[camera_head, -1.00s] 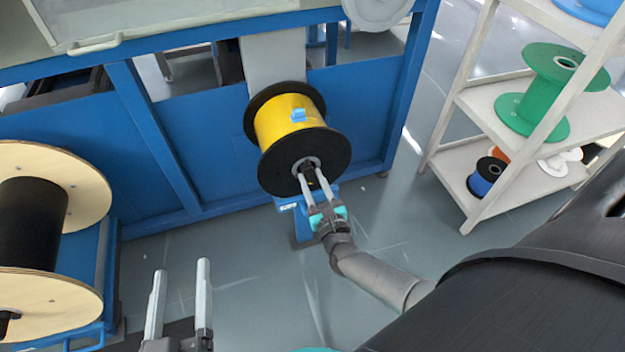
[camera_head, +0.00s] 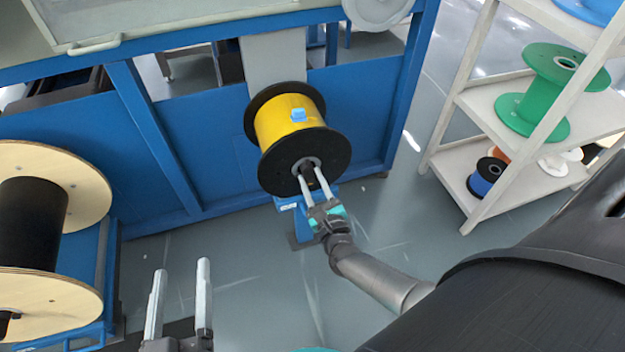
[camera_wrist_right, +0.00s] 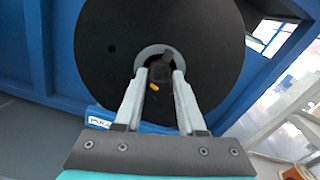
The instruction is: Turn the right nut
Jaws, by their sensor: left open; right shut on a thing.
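A spool with black flanges and yellow cable (camera_head: 283,118) sits on a blue stand in front of the blue machine frame. The dark nut (camera_head: 307,166) is at the hub of its near flange. My right gripper (camera_head: 311,168) reaches up to the hub and is shut on the nut. In the right wrist view the fingers (camera_wrist_right: 157,76) stand on either side of the dark nut (camera_wrist_right: 160,70), which they partly hide, inside a grey ring on the black flange. My left gripper (camera_head: 182,265) is open and empty at the lower left, above the floor.
A large wooden-flanged reel (camera_head: 55,180) stands at the left. A pale shelf (camera_head: 505,85) at the right holds a green spool (camera_head: 550,90) and smaller spools. Grey floor (camera_head: 240,265) lies clear between my grippers.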

